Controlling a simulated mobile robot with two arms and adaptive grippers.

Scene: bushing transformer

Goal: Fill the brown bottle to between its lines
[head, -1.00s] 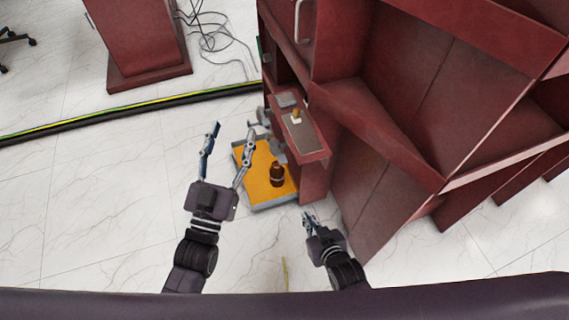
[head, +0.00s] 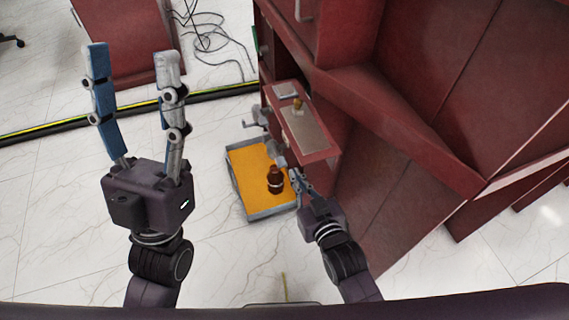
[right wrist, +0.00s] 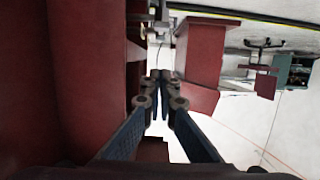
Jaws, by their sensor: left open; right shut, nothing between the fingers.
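The brown bottle (head: 275,178) stands upright on the orange floor of a grey-rimmed tray (head: 238,190) in the head view. A pale band runs around it; its lines and fill level are too small to read. A grey tap-like fitting (head: 262,119) sits above the tray beside the red cabinet. My left gripper (head: 130,55) is open and empty, raised over the floor left of the tray. My right gripper (head: 296,176) is shut and empty, close to the right of the bottle in the picture; I cannot tell whether they touch. In the right wrist view its fingertips (right wrist: 160,78) meet.
A red cabinet (head: 410,120) with open shelves fills the right side. A small ledge (head: 305,130) with a yellowish knob (head: 297,103) juts out above the tray. A striped cable cover (head: 40,125) and loose cables (head: 205,45) lie behind.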

